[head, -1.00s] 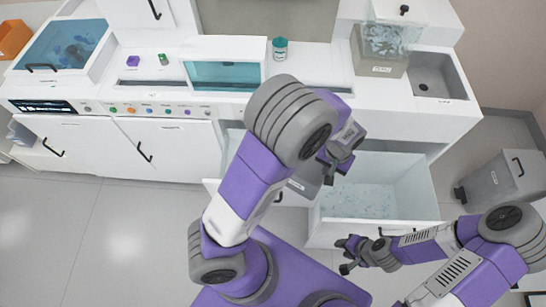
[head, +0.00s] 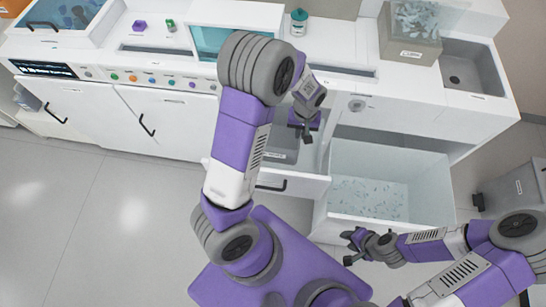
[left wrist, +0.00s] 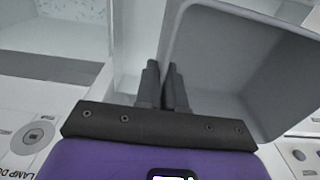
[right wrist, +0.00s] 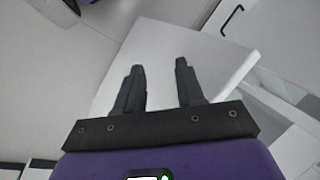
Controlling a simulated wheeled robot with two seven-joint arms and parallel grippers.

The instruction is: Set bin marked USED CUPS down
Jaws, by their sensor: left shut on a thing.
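A grey open bin (head: 283,150) is partly hidden behind my left arm in the head view. Its inside shows large in the left wrist view (left wrist: 235,60). My left gripper (head: 303,133) is shut on the bin's wall, with its two fingers close together at the rim (left wrist: 162,85). The bin is at the narrow open drawer (head: 300,188) left of the wide one; I cannot tell whether it touches the drawer's floor. I cannot read its marking. My right gripper (head: 352,248) is open and empty, in front of the wide drawer; its fingers stand apart in the right wrist view (right wrist: 155,88).
A wide open drawer (head: 385,158) holds many small pale pieces. A labelled box (head: 408,48) with grey pieces stands on the counter beside the sink (head: 470,75). A grey floor bin (head: 515,190) stands at the right. The floor at the left is clear.

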